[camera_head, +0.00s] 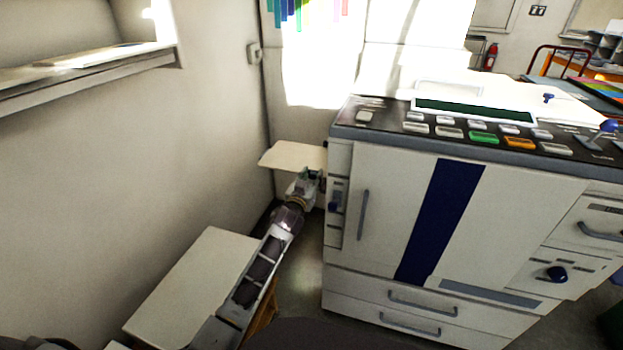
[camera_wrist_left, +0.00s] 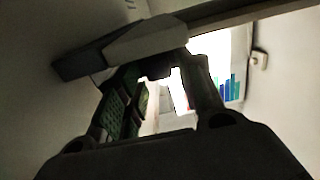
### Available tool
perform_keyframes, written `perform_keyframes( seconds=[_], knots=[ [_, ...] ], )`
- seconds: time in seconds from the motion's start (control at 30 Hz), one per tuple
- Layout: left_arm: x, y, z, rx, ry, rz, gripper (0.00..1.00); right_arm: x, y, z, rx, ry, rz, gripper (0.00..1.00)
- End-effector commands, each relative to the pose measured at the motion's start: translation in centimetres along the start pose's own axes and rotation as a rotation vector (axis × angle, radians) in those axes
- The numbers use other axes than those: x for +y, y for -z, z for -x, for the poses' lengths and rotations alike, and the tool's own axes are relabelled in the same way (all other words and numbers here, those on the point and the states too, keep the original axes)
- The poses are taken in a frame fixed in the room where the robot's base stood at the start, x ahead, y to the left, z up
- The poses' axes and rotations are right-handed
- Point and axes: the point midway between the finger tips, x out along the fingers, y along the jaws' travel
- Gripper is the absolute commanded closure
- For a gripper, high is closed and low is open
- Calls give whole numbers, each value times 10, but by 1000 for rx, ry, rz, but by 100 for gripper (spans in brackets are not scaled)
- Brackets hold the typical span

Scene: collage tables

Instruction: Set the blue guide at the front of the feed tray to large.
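The feed tray (camera_head: 290,155) is a pale flat shelf on the left side of the copier (camera_head: 385,200). My left gripper (camera_head: 310,175) is at the tray's front edge, near the copier's side, and covers part of that edge. I cannot make out the blue guide there. In the left wrist view the fingers (camera_wrist_left: 170,75) stand apart, with bright background between them. A pale wedge and dark block (camera_wrist_left: 85,62) lie just beyond the fingertips, below a long pale edge. I cannot tell whether the fingers touch them. My right gripper is not in view.
A dark blue knob (camera_head: 333,207) sits on the copier's narrow left panel, just right of and below my gripper. A low pale table (camera_head: 190,285) stands under my left arm. A wall with a shelf (camera_head: 90,70) closes off the left. The copier's top carries a button panel (camera_head: 480,138).

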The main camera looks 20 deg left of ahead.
Motion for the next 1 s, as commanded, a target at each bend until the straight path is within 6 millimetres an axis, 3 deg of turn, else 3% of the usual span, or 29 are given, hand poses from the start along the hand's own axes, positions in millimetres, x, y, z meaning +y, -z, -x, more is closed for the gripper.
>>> perform_keyframes(
  seconds=[0.57,1.0],
  knots=[
    [0,0,5,1,0,-1,54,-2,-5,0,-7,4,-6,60],
    [0,-1,38,-1,0,0,54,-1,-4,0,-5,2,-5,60]
  ],
)
